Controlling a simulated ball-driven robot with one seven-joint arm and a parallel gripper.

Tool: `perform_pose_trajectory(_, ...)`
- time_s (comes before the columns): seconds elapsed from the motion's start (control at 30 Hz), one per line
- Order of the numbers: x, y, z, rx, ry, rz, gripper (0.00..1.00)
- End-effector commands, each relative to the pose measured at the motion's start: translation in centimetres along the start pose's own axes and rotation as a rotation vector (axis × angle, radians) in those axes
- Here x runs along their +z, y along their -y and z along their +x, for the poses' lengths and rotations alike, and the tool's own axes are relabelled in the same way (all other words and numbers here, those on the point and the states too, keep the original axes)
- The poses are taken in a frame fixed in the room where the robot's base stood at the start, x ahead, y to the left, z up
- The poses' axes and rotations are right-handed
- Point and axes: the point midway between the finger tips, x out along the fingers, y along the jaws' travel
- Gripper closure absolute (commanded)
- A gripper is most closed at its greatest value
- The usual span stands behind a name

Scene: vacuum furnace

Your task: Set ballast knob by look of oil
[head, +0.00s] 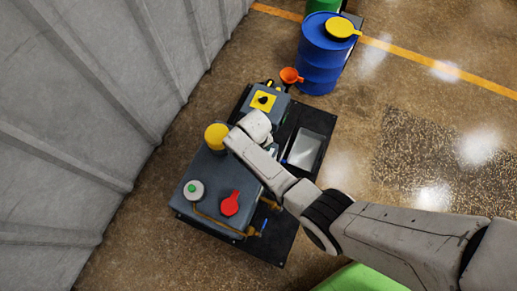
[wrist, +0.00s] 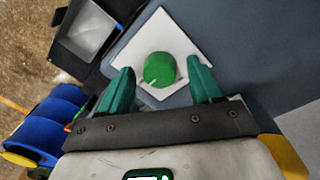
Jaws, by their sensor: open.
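A round green knob (wrist: 160,69) with a small pale mark on its lower left edge sits on a white square plate (wrist: 185,32) on the grey pump housing (wrist: 245,60). My gripper (wrist: 160,78) is open, with one green finger on each side of the knob. I cannot tell whether the fingers touch it. In the head view my wrist covers this knob and plate, beside the grey pump (head: 215,185). I cannot make out an oil sight glass or the oil's colour in either view.
On the pump are a yellow cap (head: 216,135), a red handle (head: 230,204) and a pale round fitting with a green centre (head: 195,190). A yellow plate with a black knob (head: 263,100), an orange funnel (head: 290,75), a tray (head: 305,150) and a blue drum (head: 323,60) stand nearby.

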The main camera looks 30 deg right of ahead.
Motion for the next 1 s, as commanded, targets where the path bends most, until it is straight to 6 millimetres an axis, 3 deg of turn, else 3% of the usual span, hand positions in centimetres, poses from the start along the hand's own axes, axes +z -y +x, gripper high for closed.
perform_pose_trajectory(0.17,-0.1,0.0,-1.6,0.000,-0.002,-0.001,0.36)
perform_pose_trajectory(0.6,-0.1,0.0,-9.3,0.000,-0.002,0.000,0.36)
perform_pose_trajectory(0.8,0.0,0.0,-10.7,0.000,-0.001,0.000,0.36)
perform_pose_trajectory(1.0,0.0,0.0,-10.8,0.000,0.001,0.000,0.36)
